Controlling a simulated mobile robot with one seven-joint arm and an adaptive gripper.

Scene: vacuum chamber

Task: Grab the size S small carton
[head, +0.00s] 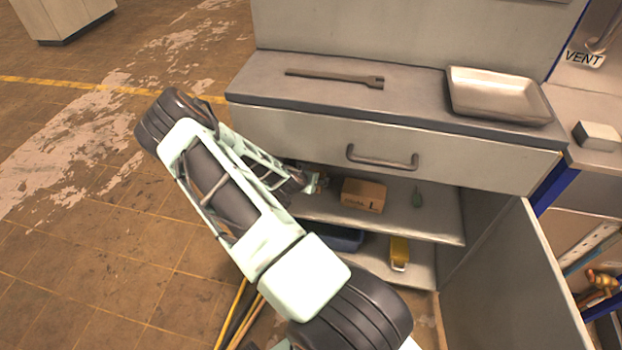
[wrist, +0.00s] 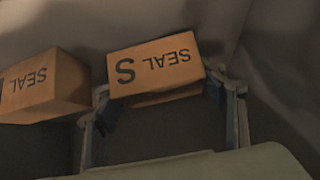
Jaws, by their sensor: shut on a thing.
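The size S carton (wrist: 155,68) is a brown box marked "S SEAL", upside down in the wrist view. My gripper (wrist: 170,92) has a finger at each side of it and is shut on it. In the head view my gripper (head: 312,183) reaches into the open cabinet at the upper shelf's left, and my arm hides most of the S carton there. A second brown carton marked L (head: 363,195) stands on the shelf to the right of my gripper. It also shows at the left in the wrist view (wrist: 42,88), close beside my left finger.
A yellow object (head: 399,252) and a blue bin (head: 346,239) are on the lower level. A drawer with a handle (head: 382,160) is above; the open door (head: 505,285) stands at the right.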

